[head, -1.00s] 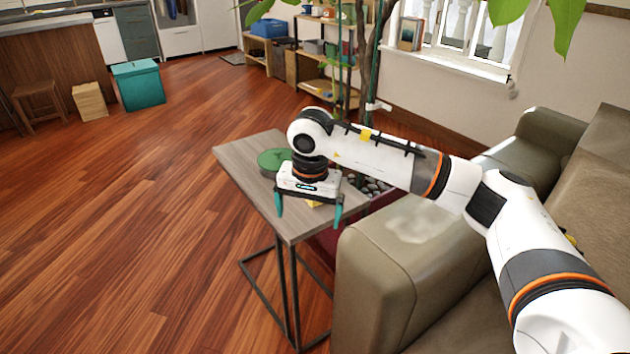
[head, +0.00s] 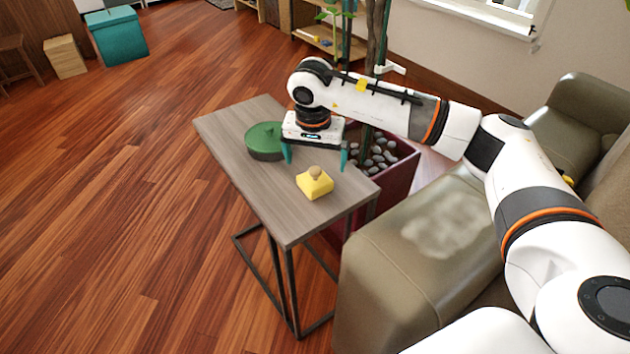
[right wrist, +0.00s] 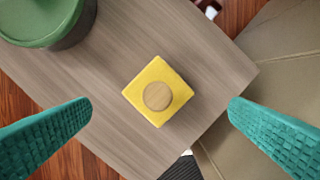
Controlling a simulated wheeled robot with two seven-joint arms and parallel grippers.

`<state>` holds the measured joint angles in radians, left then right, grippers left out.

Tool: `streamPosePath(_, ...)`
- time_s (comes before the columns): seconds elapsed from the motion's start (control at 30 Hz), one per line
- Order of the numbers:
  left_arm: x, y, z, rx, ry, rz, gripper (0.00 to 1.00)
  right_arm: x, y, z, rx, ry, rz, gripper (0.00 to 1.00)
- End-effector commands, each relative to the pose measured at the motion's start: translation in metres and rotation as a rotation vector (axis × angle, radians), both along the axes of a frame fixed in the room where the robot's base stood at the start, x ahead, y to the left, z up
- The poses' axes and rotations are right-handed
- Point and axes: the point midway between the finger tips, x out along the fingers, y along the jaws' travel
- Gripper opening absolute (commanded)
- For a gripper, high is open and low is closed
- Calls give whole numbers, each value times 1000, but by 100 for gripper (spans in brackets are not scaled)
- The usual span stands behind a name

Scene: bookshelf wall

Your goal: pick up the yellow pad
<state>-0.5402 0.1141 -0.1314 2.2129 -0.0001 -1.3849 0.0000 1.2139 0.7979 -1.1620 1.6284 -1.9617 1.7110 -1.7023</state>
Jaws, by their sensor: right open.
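The yellow pad (head: 315,186) is a small square block with a round wooden knob on top. It lies on the grey wooden side table (head: 285,222). In the right wrist view the pad (right wrist: 176,103) sits between the two teal fingers, below them and apart from both. My right gripper (head: 315,160) is open and empty, pointing down above the table, behind the pad in the head view. Its fingers also show at both sides of the right wrist view (right wrist: 160,108). My left gripper is not in view.
A round green lidded container (head: 264,141) stands on the table, left of my right gripper. The olive sofa (head: 400,290) is close on the table's right. A plant in a dark red pot (head: 402,178) stands behind. Open wooden floor lies to the left.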

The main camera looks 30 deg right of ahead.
Motion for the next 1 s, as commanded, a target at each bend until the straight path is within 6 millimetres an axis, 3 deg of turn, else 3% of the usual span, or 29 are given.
streamPosePath(0.27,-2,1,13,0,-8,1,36,3,-2,-26,0,1,0,100)
streamPosePath(0.53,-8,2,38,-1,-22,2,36,8,-4,-64,0,2,1,100)
streamPosePath(0.87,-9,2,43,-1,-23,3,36,9,-5,-70,0,-1,1,100)
streamPosePath(1.0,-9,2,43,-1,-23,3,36,9,-5,-70,0,-1,0,77)
